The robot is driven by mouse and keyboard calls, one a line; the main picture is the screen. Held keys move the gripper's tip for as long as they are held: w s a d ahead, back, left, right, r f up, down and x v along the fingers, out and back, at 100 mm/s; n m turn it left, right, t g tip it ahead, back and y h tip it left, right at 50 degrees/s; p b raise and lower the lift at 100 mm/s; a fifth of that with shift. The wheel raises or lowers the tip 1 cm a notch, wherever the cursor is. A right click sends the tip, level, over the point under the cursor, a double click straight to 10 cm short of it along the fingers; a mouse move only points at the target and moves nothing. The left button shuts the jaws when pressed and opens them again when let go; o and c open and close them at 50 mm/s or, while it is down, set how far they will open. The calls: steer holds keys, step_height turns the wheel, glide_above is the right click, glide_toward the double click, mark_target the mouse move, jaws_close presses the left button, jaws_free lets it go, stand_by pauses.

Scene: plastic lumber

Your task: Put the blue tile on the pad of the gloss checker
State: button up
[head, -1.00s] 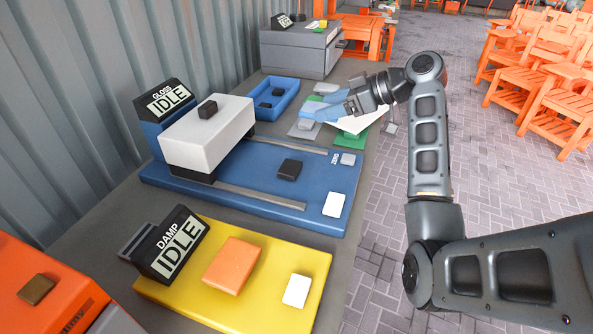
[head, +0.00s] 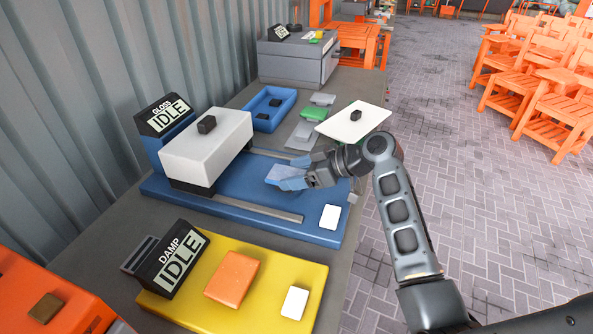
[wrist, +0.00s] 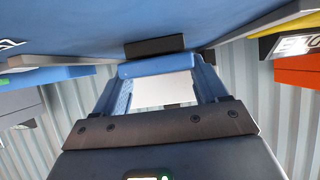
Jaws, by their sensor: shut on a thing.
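My gripper (head: 280,178) is shut on the blue tile (wrist: 158,67), which spans its fingertips in the wrist view. In the head view the tile is hard to tell from my blue fingers. The gripper is low over the blue base of the gloss checker (head: 232,199), right of its white head. The gloss display reads IDLE.
The white head (head: 206,143) stands left of my gripper. A white button (head: 330,216) is at the base's near right. A yellow damp checker (head: 238,300) is in front. Behind are a blue tray (head: 261,123), a green tile (head: 313,114) and a white plate (head: 340,128) with a black knob.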

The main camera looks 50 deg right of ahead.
steer(key=shift+f, duration=0.2)
steer(key=o, duration=1.1)
steer(key=shift+c, duration=0.2)
steer(key=shift+r, duration=0.1)
steer(key=shift+r, duration=0.2)
steer(key=b+v, duration=0.1)
steer(key=v, duration=1.1)
steer(key=shift+f, duration=0.2)
